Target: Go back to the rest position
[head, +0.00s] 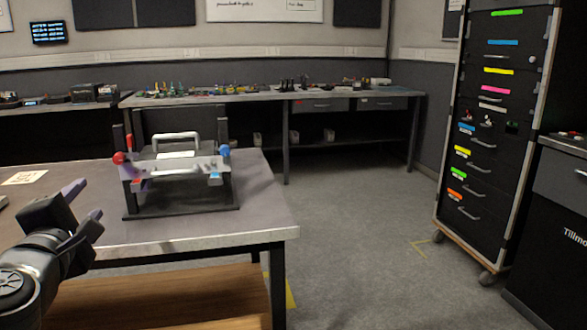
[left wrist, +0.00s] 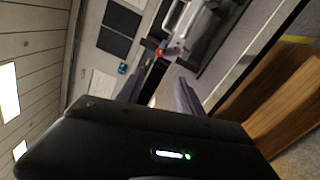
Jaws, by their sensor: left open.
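My left gripper (head: 88,217) is at the left of the head view, by the near edge of the grey table (head: 262,213). Its two purple-grey fingers are apart with nothing between them. In the left wrist view the fingers (left wrist: 160,95) also stand apart and empty. A truss fixture (head: 180,212) with a black base, a clear plate, white handles, and red and blue knobs stands on the table, beyond and to the right of the gripper. It also shows at the top of the left wrist view (left wrist: 184,25). My right gripper is not in either view.
A long workbench (head: 270,96) with many small items runs along the back wall. A tall black drawer cabinet (head: 492,125) on casters stands at the right, beside a dark cabinet (head: 562,215). A wooden shelf (head: 200,295) lies under the table. The grey floor (head: 350,220) between is clear.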

